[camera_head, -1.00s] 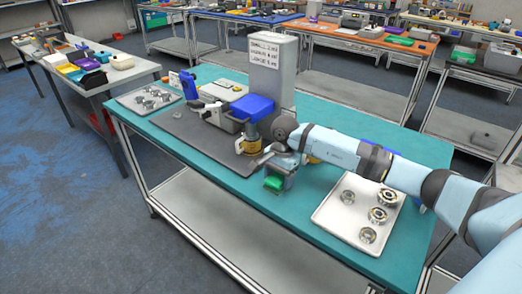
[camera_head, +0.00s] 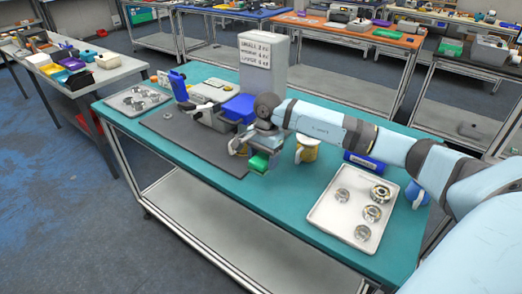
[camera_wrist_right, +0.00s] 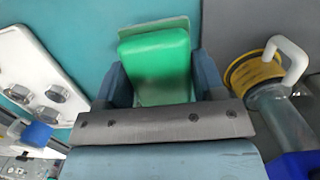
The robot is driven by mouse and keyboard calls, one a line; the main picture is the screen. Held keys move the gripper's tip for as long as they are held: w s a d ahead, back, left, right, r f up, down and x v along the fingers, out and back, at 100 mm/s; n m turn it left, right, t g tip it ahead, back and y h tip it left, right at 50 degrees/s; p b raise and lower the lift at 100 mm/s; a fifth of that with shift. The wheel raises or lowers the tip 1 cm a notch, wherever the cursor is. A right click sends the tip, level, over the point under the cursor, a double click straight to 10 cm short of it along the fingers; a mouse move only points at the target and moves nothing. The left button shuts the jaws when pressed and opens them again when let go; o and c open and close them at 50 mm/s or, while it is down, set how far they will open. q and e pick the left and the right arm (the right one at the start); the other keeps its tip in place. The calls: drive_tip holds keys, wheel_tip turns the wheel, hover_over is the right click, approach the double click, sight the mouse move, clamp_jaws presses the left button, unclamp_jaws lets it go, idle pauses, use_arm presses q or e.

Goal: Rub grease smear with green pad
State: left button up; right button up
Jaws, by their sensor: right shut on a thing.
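My right gripper (camera_head: 261,152) is shut on the green pad (camera_head: 259,162), low over the teal bench top (camera_head: 215,205). In the right wrist view the pad (camera_wrist_right: 158,62) sits between the two fingers of the gripper (camera_wrist_right: 160,85). Whether the pad touches the bench is unclear. My left gripper is not in view.
A white tray (camera_head: 324,222) with several metal parts lies right of the gripper. A yellow-rimmed container with a white handle (camera_wrist_right: 252,72) stands close beside it. A grey mat (camera_head: 165,128), a blue bin (camera_head: 240,108) and a grey column (camera_head: 262,65) lie behind.

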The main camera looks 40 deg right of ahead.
drive_tip(key=shift+r, duration=1.05)
